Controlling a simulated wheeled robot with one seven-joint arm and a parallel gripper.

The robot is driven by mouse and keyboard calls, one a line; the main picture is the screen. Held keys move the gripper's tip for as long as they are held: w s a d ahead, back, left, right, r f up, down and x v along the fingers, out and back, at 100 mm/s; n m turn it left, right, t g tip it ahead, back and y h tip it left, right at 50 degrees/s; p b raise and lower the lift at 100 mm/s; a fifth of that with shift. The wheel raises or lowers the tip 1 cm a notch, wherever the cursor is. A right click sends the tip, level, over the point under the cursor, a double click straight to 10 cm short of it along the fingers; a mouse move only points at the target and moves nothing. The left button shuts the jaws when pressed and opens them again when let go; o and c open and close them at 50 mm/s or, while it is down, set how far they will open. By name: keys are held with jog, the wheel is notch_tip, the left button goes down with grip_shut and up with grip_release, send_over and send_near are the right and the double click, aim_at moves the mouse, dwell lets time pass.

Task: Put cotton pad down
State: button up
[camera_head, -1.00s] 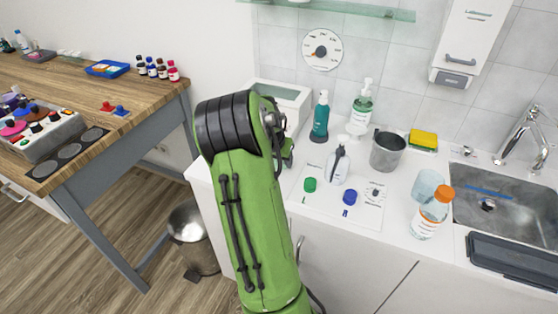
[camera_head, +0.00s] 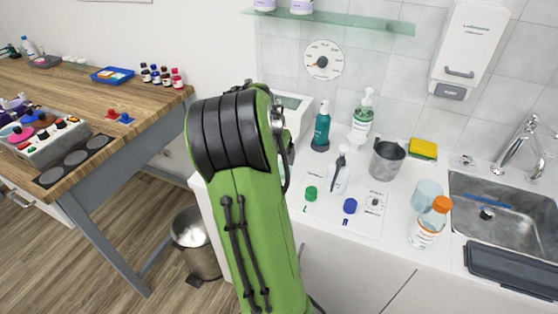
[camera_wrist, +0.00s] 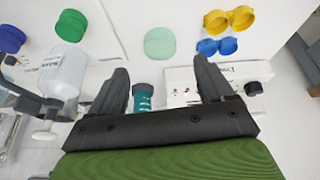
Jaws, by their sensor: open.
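My gripper (camera_wrist: 160,76) is open in the wrist view, its two dark fingers apart with nothing visible held between them. In the head view it is hidden behind my green arm. A pale green round disc (camera_wrist: 159,43) lies on the white counter just beyond the fingertips, roughly in line with the gap. I cannot tell whether this disc is the cotton pad. No other thing in view looks clearly like a cotton pad.
A clear bottle (camera_wrist: 65,72) stands left of the fingers, near a green cap (camera_wrist: 71,25) and blue cap (camera_wrist: 12,38). A teal bottle (camera_wrist: 143,97) and white box (camera_wrist: 180,82) are close. Yellow (camera_wrist: 230,18) and blue (camera_wrist: 216,46) double-round cases lie right.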

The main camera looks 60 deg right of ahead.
jog(key=w+a+r+n+t+y, duration=0.1)
jog(key=a+r+n, duration=0.15)
jog(key=a, duration=0.25)
jog(key=w+a+r+n+t, duration=0.1)
jog(key=a+r, duration=0.3)
jog(key=a, duration=0.2)
jog(key=s+a+r+n+y, duration=0.1)
jog(key=a+n, duration=0.1)
jog(key=a, duration=0.4)
jog(key=s+a+r+n+t+y, duration=0.1)
jog(key=s+a+n, duration=0.1)
jog(key=a, duration=0.5)
jog(key=s+a+r+n+t, duration=0.1)
jog(key=s+a+n, duration=0.1)
jog(key=a, duration=0.4)
jog(key=shift+s+a+r+n+y, duration=0.2)
jog(key=shift+a+r+n+y, duration=0.15)
jog(key=shift+n, duration=0.4)
jog(key=shift+o, duration=0.7)
jog(key=s+a+f+n, duration=0.1)
jog(key=s+a+n, duration=0.3)
jog(key=s+a, duration=0.2)
jog(key=shift+s+f+t+y, duration=0.15)
jog(key=shift+s+t+y, duration=0.25)
jog(key=shift+y, duration=0.05)
jog(key=shift+f, duration=0.1)
